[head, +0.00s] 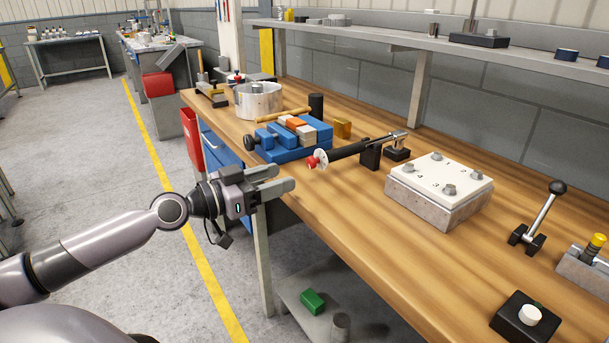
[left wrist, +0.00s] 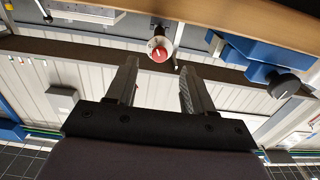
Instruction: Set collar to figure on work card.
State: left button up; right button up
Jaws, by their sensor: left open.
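That end carries a white collar (head: 321,154) and a red knob (head: 312,162). In the left wrist view the red knob (left wrist: 160,53) and white collar (left wrist: 159,41) appear beyond and between the fingertips. Any figures on the collar are too small to read. My left gripper (head: 286,177) is open and empty, off the bench edge, to the left of and apart from the knob. I cannot make out a work card. My right gripper is not in view.
A blue vise (head: 287,151) with coloured blocks sits left of the tool. A white numbered plate (head: 440,172) with bolts tops a grey block to the right. A lever (head: 540,215) and a black button box (head: 526,318) stand further right. A shelf (head: 470,50) runs behind.

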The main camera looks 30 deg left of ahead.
aim_at(309, 163)
pick_arm(q)
jog(key=shift+r+p+x, duration=0.2)
jog(key=shift+p+x, duration=0.3)
jog(key=shift+x, duration=0.3)
jog(key=shift+r+p+x, duration=0.2)
jog(key=shift+p+x, duration=0.3)
jog(key=shift+x, duration=0.25)
jog(key=shift+r+p+x, duration=0.2)
jog(key=shift+p+x, duration=0.3)
jog(key=shift+x, duration=0.3)
jog(key=shift+p+x, duration=0.45)
jog(key=shift+x, duration=0.85)
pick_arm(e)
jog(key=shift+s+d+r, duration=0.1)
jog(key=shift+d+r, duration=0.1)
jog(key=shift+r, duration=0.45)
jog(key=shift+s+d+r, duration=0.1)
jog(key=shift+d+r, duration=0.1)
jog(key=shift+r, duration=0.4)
pick_arm(q)
jog(key=shift+f, duration=0.15)
grip_shut()
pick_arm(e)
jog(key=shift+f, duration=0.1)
